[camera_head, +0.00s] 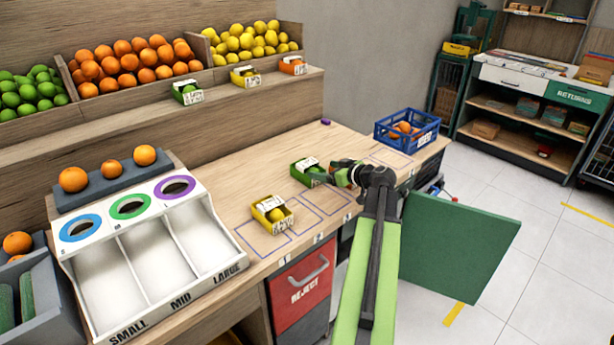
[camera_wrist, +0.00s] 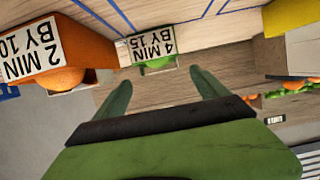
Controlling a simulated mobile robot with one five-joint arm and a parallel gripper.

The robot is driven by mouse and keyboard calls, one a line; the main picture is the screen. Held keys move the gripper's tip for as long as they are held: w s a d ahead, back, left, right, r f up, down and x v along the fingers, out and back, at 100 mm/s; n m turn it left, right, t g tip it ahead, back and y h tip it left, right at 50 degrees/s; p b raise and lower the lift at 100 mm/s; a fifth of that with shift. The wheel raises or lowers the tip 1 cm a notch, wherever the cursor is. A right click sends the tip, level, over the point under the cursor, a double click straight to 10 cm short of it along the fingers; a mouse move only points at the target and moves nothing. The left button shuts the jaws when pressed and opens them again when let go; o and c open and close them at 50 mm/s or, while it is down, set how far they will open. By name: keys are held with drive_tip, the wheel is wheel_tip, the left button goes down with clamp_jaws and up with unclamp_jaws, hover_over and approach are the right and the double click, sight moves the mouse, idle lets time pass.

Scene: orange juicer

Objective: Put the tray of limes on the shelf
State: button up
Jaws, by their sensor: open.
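The green tray of limes (camera_head: 302,176) stands on the wooden counter, just left of my gripper (camera_head: 335,174) in the head view. In the wrist view the green tray (camera_wrist: 150,66), with a "4 MIN BY 15" card, shows beyond and between my two open fingertips (camera_wrist: 162,88). Nothing is held between the fingers. The wooden shelf (camera_head: 140,110) runs behind the counter below the fruit bins. Another small green tray (camera_head: 188,96) stands on it, left of a yellow tray (camera_head: 245,77) and an orange tray (camera_head: 293,66).
A yellow tray (camera_head: 270,213) stands on the counter near marked outlines. An orange tray (camera_wrist: 60,55) is close at the left of the wrist view. A blue crate (camera_head: 390,138) with oranges stands at the counter's right end. The white sorting box (camera_head: 88,262) is at left.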

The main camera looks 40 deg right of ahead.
sight(317, 168)
drive_tip(key=b+x, duration=0.1)
drive_tip(key=x, duration=0.3)
drive_tip(key=shift+w+d+f, duration=0.15)
drive_tip(key=shift+w+d, duration=0.05)
drive_tip(key=shift+w, duration=0.1)
drive_tip(key=b+x, duration=0.2)
drive_tip(key=x, duration=0.4)
drive_tip(key=shift+s, duration=0.1)
drive_tip(key=c, duration=1.5)
drive_tip(key=shift+o, duration=0.2)
